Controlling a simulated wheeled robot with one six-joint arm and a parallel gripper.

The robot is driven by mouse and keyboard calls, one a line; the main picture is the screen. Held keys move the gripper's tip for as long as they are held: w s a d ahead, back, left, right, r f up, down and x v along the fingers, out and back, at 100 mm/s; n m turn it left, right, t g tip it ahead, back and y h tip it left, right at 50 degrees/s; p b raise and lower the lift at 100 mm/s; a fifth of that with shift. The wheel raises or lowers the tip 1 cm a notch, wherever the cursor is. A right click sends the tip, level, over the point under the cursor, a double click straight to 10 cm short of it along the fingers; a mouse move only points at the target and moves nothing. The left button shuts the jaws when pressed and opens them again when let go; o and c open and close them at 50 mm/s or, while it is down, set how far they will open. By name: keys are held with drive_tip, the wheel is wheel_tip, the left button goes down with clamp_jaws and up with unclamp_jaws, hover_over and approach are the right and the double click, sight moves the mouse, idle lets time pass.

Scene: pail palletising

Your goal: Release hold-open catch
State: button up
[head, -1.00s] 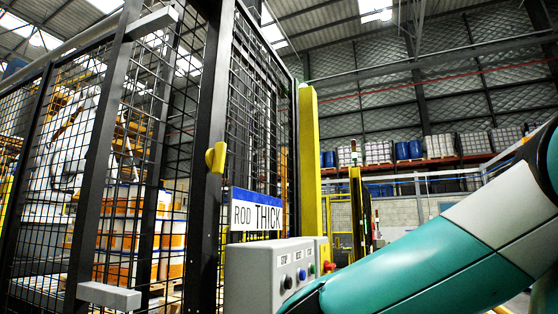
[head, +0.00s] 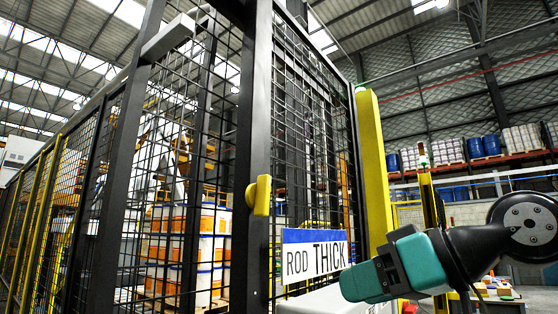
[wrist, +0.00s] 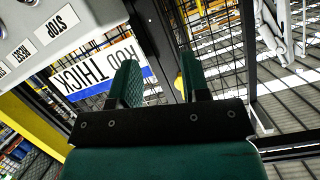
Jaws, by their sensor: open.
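A yellow catch or handle (head: 260,195) is fixed on the dark post of the mesh gate (head: 307,150), left of the "ROD THICK" sign (head: 315,255). I cannot tell from its shape whether it is the hold-open catch. In the wrist view, my gripper (wrist: 161,78) is open with nothing between its two fingers. A yellow piece (wrist: 179,86), likely the same part, shows beside the right finger, partly hidden by it. It looks beyond the fingers, with no contact visible. In the head view my teal hand is right of the sign, and its fingertips cannot be made out.
A grey control box (wrist: 45,35) with a STOP label stands close to my gripper. A yellow post (head: 374,170) rises right of the gate. Behind the mesh are stacked white and orange pails (head: 190,250).

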wheel_tip(320, 180, up, 14)
drive_tip(key=d+n+t+y+p, duration=0.1)
drive_tip(key=d+t+y+p, duration=0.1)
drive_tip(key=y, duration=0.1)
drive_tip(key=p, duration=0.7)
approach(269, 190)
drive_tip(key=x, duration=0.8)
drive_tip(key=shift+a+r, duration=0.1)
drive_tip(key=shift+r, duration=0.15)
drive_tip(key=shift+w+a+f+p, duration=0.1)
drive_tip(key=shift+w+a+p, duration=0.25)
drive_tip(key=shift+a, duration=0.15)
clamp_jaws()
drive_tip(key=shift+f+n, duration=0.15)
drive_tip(key=shift+n, duration=0.15)
